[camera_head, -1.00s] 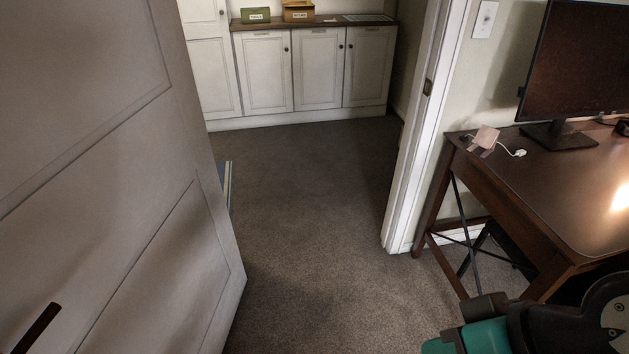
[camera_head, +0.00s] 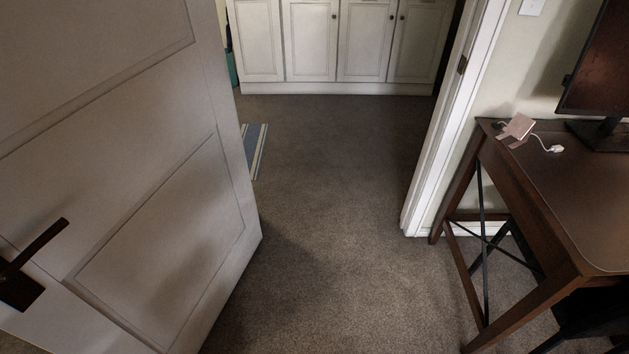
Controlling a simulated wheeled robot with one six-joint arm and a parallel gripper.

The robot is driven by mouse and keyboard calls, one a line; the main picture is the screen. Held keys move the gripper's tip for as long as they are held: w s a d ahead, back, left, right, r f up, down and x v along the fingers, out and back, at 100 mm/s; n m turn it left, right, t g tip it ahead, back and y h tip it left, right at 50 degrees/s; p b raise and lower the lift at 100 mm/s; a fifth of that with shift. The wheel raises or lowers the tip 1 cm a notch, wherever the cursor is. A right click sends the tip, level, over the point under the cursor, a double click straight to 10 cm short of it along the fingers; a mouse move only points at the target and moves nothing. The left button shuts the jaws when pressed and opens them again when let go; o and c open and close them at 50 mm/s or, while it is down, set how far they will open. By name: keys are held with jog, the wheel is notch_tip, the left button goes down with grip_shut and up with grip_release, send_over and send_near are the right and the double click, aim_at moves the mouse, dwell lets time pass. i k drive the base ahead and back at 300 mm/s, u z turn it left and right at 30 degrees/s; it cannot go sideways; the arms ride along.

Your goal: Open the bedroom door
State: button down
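The pale bedroom door (camera_head: 155,215) stands open at the left, angled so that the doorway beside it is clear. Its dark lever handle (camera_head: 40,246) shows at the far left, low in the picture. The white door frame (camera_head: 432,165) stands to the right of the opening, with a dark latch plate (camera_head: 462,65) on it. A wide gap of carpet lies between the door's edge and the frame. My gripper is not in view, and nothing is seen touching the handle.
Grey carpet (camera_head: 330,200) runs clear through the doorway to white cabinets (camera_head: 310,40) beyond. A striped rug (camera_head: 254,148) lies partly behind the door. A brown desk (camera_head: 560,190) with a monitor (camera_head: 598,65) stands close by the frame at the right.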

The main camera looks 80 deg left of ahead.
aim_at(119, 121)
jog(key=z, duration=0.1)
jog(key=k, duration=2.2)
jog(key=u, duration=2.7)
